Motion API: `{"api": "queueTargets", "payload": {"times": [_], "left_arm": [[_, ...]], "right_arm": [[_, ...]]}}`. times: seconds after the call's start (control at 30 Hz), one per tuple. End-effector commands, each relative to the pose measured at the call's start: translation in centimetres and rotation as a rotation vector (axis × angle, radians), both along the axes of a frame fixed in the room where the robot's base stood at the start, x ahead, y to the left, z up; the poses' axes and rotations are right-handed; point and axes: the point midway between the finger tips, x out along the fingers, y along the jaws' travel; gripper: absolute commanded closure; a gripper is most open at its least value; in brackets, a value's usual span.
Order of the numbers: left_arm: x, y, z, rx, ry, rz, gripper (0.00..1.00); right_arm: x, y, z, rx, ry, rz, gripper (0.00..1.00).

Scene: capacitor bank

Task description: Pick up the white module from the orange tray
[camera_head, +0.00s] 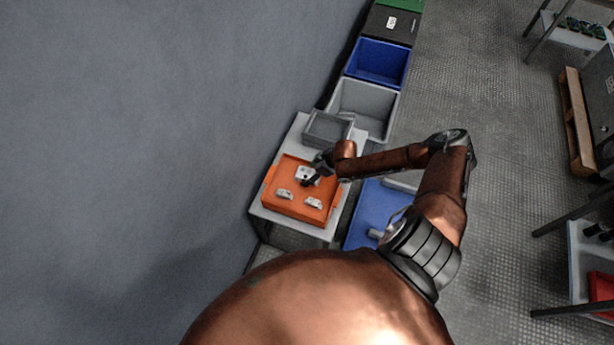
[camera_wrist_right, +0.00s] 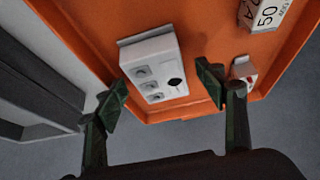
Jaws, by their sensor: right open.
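The orange tray (camera_head: 292,207) stands on a light table and holds three small white pieces. The rear white module (camera_head: 302,172) is partly covered by my right gripper (camera_head: 312,178). In the right wrist view the white module (camera_wrist_right: 153,66) is a block with several small grey sockets and one dark round spot. It rests in the orange tray (camera_wrist_right: 205,22). My right gripper (camera_wrist_right: 164,80) is open, with one finger on each side of the module in the picture. I see no finger touching it. My left gripper is not in view.
Two other white pieces (camera_head: 285,194) (camera_head: 314,203) lie at the tray's front. A grey bin (camera_head: 328,128) stands behind the tray on the light table (camera_head: 262,213). A larger grey bin (camera_head: 364,108) and a blue bin (camera_head: 377,63) stand beyond. A wall (camera_head: 150,130) is at left.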

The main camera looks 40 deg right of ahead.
Motion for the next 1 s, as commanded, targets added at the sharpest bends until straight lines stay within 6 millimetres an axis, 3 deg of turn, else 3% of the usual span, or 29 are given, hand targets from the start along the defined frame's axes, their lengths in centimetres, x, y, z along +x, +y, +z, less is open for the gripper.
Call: {"api": "queueTargets", "payload": {"times": [0.17, 1.0], "left_arm": [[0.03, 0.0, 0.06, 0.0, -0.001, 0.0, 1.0], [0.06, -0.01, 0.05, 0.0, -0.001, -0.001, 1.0]], "right_arm": [[0.02, 0.02, 0.1, 0.0, -0.001, 0.0, 0.37], [0.07, 0.05, 0.17, 0.001, -0.002, 0.0, 0.92]]}}
